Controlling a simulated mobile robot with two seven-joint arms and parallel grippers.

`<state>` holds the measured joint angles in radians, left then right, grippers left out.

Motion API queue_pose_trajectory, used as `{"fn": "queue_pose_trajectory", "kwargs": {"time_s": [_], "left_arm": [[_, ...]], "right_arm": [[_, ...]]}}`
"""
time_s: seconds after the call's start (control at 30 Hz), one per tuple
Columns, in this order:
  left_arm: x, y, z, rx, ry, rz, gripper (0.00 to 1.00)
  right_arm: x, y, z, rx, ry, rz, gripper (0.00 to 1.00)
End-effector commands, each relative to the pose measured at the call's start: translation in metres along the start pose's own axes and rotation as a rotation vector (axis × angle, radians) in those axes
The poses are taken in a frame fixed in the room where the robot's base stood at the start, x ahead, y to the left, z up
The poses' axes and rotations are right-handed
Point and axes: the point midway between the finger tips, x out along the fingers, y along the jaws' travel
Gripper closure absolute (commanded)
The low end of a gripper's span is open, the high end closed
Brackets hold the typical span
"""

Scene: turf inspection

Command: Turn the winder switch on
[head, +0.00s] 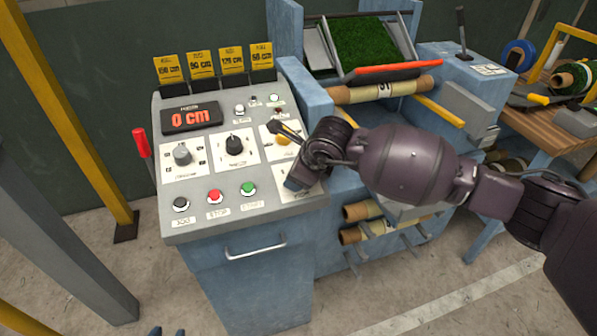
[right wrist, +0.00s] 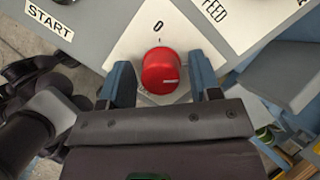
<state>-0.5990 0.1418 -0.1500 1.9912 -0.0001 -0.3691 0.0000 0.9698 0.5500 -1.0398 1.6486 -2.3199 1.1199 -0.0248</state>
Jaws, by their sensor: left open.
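The winder switch appears to be the red round knob (right wrist: 159,72) on a white plate (right wrist: 123,51) in the right wrist view. A "0" is printed above it, and a white mark shows low on its right side. My right gripper (right wrist: 163,85) has its two blue fingers on either side of the knob, with small gaps. In the head view the right gripper (head: 292,182) is over the panel's lower right corner and hides the knob.
The grey control panel (head: 200,226) also carries a "0 cm" display (head: 191,117), two dials, a red stop button (head: 215,196) and a green button (head: 248,188). A red lever (head: 141,143) stands left. A yellow post (head: 75,120) is further left. A turf tray (head: 366,45) is behind.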

Motion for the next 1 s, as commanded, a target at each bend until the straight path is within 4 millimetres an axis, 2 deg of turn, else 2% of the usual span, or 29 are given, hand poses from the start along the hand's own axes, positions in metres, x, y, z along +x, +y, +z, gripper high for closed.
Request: {"fn": "queue_pose_trajectory", "kwargs": {"time_s": [0.3, 0.43, 0.57, 0.8, 1.0], "left_arm": [[-0.002, 0.000, 0.004, -0.001, -0.008, -0.001, 0.57], [-0.003, -0.001, 0.004, -0.001, -0.007, -0.001, 0.57], [-0.003, -0.001, 0.001, 0.000, -0.005, -0.001, 0.57], [-0.002, -0.001, -0.003, 0.001, 0.001, -0.001, 0.57], [-0.001, -0.001, -0.005, 0.001, 0.005, 0.000, 0.57]], "right_arm": [[-0.001, 0.000, 0.000, -0.001, 0.000, 0.000, 0.35], [-0.008, -0.001, 0.000, -0.002, 0.000, -0.001, 0.35], [-0.027, -0.001, 0.000, -0.004, -0.001, -0.002, 0.35], [-0.071, -0.001, 0.000, -0.003, -0.001, -0.002, 0.35], [-0.097, 0.000, 0.000, -0.002, 0.000, -0.001, 0.35]]}}
